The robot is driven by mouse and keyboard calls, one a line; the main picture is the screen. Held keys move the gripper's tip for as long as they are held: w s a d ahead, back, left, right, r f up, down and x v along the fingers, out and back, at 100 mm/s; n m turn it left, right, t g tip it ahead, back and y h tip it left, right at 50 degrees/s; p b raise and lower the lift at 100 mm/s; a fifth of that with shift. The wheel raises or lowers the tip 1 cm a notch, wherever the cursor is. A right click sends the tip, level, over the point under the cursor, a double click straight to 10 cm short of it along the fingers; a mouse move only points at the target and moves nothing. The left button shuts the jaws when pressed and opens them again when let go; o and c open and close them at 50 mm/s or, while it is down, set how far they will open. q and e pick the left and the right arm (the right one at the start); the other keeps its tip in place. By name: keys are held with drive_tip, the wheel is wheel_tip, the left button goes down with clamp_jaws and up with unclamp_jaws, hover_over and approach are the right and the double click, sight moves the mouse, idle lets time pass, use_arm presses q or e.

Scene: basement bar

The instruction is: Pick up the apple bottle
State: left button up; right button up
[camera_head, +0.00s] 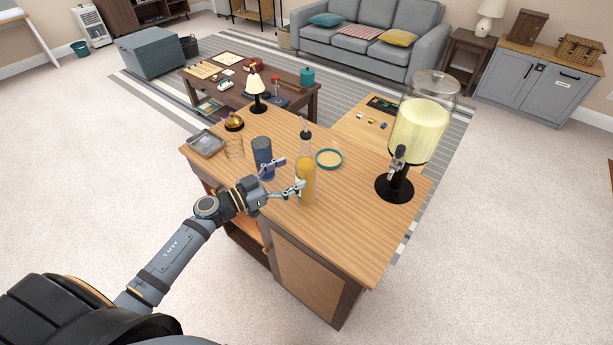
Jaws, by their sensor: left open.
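The apple bottle appears to be the tall clear bottle (306,178) with amber liquid and a dark pourer top. It stands upright on the wooden bar counter (345,232), near its front edge. My left gripper (285,176) is open at the bottle's left side. One finger overlaps the lower part of the bottle in the picture; I cannot tell whether it touches. The other finger is in front of a dark blue cylinder (262,152). My right gripper is not in view.
A drink dispenser (418,135) with pale yellow liquid stands at the counter's right. A teal-rimmed round coaster (329,158) lies right of the bottle. A wire holder (234,147), gold-topped item (234,121), grey tray (206,143) and small lamp (256,92) are at the left and back.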

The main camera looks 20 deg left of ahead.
sight(297, 171)
use_arm(q)
drive_tip(key=p+x, duration=0.1)
drive_tip(key=x, duration=0.4)
drive_tip(key=shift+s+d+r, duration=0.1)
drive_tip(key=shift+d, duration=0.15)
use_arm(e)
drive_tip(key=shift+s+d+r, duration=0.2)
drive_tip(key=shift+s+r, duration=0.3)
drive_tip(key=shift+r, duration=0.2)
use_arm(q)
drive_tip(key=shift+c, duration=1.2)
clamp_jaws()
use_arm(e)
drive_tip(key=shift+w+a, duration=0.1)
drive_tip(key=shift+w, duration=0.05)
